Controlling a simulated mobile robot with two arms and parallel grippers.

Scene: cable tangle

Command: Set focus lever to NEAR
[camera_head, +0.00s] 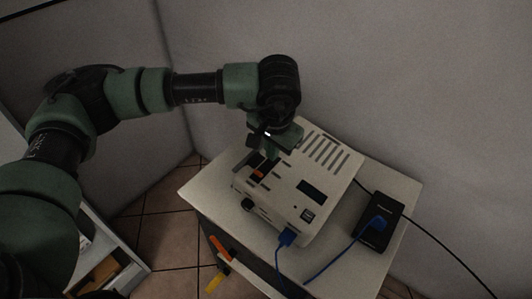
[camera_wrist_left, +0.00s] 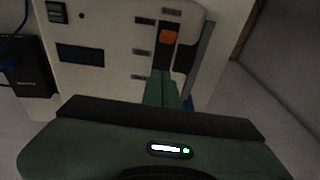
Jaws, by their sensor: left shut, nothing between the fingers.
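A cream box-shaped device (camera_head: 318,170) with vent slots and a dark display stands on a small table. Its focus lever has an orange knob (camera_head: 258,173). In the left wrist view the orange knob (camera_wrist_left: 168,37) sits in a dark slot, toward the slot's upper end in that picture. Several small dark labels line the slot; their words are too small to read. My left gripper (camera_head: 270,156) is above the device by the slot. In the left wrist view its fingers (camera_wrist_left: 162,84) are shut and empty, over the slot's lower part, apart from the knob in the picture. My right gripper is not in view.
A blue cable (camera_head: 286,238) plugs into the device's front. Another blue plug (camera_head: 378,222) sits on a black box (camera_head: 390,208) at the table's right. A black cable runs off the right. Orange and yellow handles (camera_head: 220,246) show beside the table. Walls stand close behind.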

